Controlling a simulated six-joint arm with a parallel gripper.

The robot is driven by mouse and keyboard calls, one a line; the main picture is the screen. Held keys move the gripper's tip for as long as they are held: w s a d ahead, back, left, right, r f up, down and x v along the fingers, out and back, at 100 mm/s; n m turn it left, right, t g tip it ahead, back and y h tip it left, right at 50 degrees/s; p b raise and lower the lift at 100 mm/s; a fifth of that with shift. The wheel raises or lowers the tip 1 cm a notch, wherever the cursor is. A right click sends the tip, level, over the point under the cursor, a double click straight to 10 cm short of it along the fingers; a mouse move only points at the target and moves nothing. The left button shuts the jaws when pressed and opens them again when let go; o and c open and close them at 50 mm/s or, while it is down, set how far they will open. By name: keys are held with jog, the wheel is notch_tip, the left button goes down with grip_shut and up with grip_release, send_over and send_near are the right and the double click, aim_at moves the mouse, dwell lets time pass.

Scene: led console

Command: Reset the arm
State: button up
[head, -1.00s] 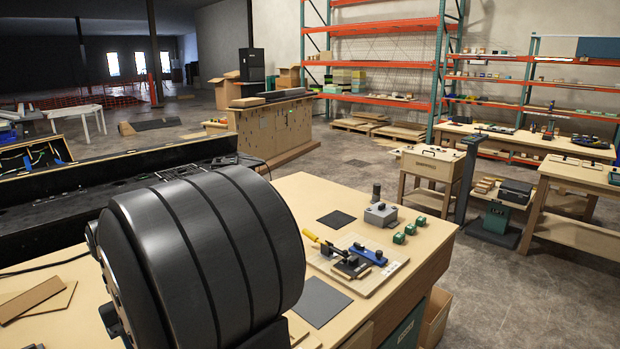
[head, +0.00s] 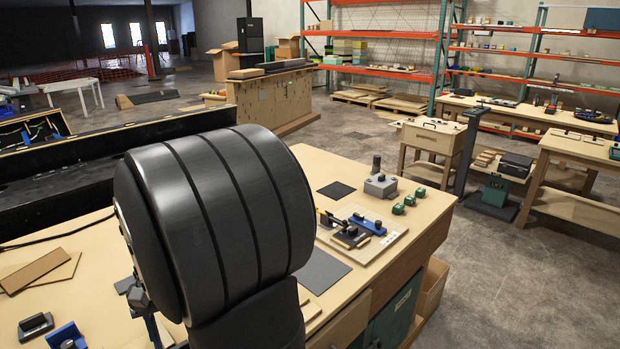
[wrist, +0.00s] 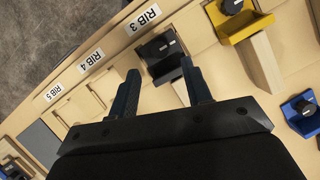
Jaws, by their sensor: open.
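My gripper (wrist: 160,67) shows in the wrist view with its two dark fingers apart and nothing between them. Its fingertips point toward a wooden fixture carrying the labels RIB 3 (wrist: 144,20), RIB 4 (wrist: 91,62) and RIB 5 (wrist: 55,91). A dark block with a round knob (wrist: 160,47) lies just beyond the fingertips; I cannot tell the height between them. In the head view, my large dark arm link fills the left centre, and I cannot make out the fingers there.
In the wrist view, a yellow bracket (wrist: 264,24) and a blue bracket (wrist: 296,119) lie right of the fingers. In the head view, a clamp board (head: 388,240), a grey box (head: 381,187) and green blocks (head: 397,208) stand on the bench (head: 425,224). A black bracket (head: 35,326) is front left.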

jog(key=v, duration=1.2)
jog(key=shift+s+r, duration=0.1)
jog(key=shift+r, duration=0.05)
dwell(0.6)
